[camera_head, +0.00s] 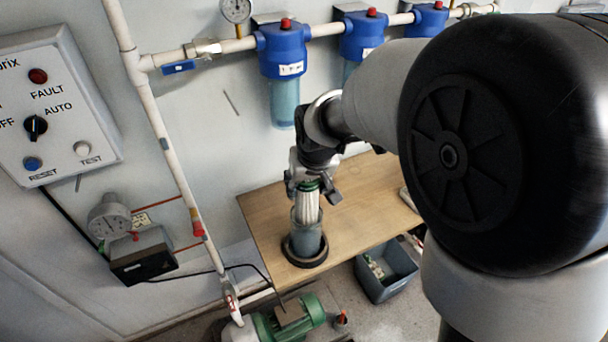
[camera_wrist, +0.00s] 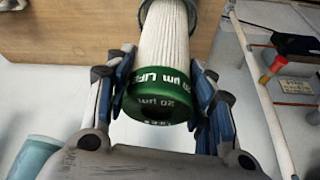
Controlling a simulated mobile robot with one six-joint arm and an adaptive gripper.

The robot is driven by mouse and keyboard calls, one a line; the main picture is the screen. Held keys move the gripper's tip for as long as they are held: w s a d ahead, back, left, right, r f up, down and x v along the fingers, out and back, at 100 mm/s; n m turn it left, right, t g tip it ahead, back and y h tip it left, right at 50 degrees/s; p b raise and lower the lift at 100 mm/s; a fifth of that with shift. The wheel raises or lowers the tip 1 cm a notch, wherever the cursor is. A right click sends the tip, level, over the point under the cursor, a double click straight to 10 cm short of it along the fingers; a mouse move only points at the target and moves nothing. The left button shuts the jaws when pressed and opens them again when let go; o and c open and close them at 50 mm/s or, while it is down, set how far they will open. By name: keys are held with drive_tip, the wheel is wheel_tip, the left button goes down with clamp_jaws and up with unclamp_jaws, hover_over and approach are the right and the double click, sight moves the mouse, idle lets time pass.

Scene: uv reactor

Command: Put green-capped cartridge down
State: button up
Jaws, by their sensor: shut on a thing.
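The green-capped cartridge has a white pleated body (camera_head: 307,207) and hangs upright below my gripper (camera_head: 313,188) in the head view. Its lower part is inside a clear bluish bowl (camera_head: 307,243), which stands in a black ring (camera_head: 291,255) on the wooden table (camera_head: 365,215). In the wrist view my gripper (camera_wrist: 160,92) has a finger on each side of the green cap (camera_wrist: 160,100) and is shut on it. Whether the cartridge's bottom touches the bowl's floor cannot be told.
Blue filter heads (camera_head: 284,50) hang on a white pipe along the wall above the table. A grey bin (camera_head: 386,285) and a green pump (camera_head: 290,322) are on the floor in front. A vertical pipe (camera_head: 165,140) runs left of the table. The table's right part looks mostly clear.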

wheel_tip(320, 180, down, 6)
drive_tip(key=shift+r+b, duration=0.25)
drive_tip(key=shift+b, duration=0.6)
drive_tip(key=shift+f+b, duration=0.5)
drive_tip(key=shift+f, duration=0.15)
drive_tip(key=o, duration=1.5)
drive_tip(key=shift+c, duration=0.2)
drive_tip(key=shift+r, duration=0.1)
